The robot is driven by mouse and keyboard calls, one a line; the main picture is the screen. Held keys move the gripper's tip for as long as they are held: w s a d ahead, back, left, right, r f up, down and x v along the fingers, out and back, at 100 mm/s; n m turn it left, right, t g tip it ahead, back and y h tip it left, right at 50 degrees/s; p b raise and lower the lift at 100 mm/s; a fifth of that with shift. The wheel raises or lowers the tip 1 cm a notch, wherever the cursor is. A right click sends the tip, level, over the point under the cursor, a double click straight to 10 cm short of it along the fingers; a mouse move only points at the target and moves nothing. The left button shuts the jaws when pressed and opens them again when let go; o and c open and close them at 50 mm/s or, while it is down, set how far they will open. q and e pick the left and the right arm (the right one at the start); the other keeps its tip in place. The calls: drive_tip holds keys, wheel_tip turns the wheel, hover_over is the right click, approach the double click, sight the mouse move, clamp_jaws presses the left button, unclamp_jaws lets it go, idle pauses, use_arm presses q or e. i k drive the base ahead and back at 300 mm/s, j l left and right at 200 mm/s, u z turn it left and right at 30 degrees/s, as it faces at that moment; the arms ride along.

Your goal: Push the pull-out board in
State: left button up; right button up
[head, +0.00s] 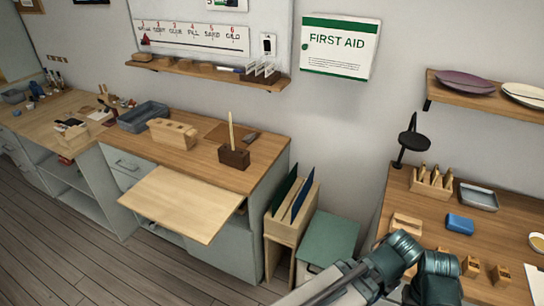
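The pull-out board (180,204) is a flat pale wooden panel. It sticks out well past the front of the grey cabinet, just under the wooden worktop (250,176). Its top is bare. A grey-teal arm of mine crosses the lower right of the head view, well to the right of the board and apart from it. No gripper fingertips show, so I cannot see either gripper's state.
On the worktop stand a dark block with an upright stick (234,154), a slotted wooden block (173,134) and a grey tray (143,116). A wooden file rack (290,222) and a green-topped box (328,238) stand right of the cabinet. Floor before the board is clear.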

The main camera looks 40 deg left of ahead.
sight(196, 210)
drive_tip(key=u, duration=2.4)
drive_tip(key=i+l+z, duration=0.1)
drive_tip(key=l, duration=0.55)
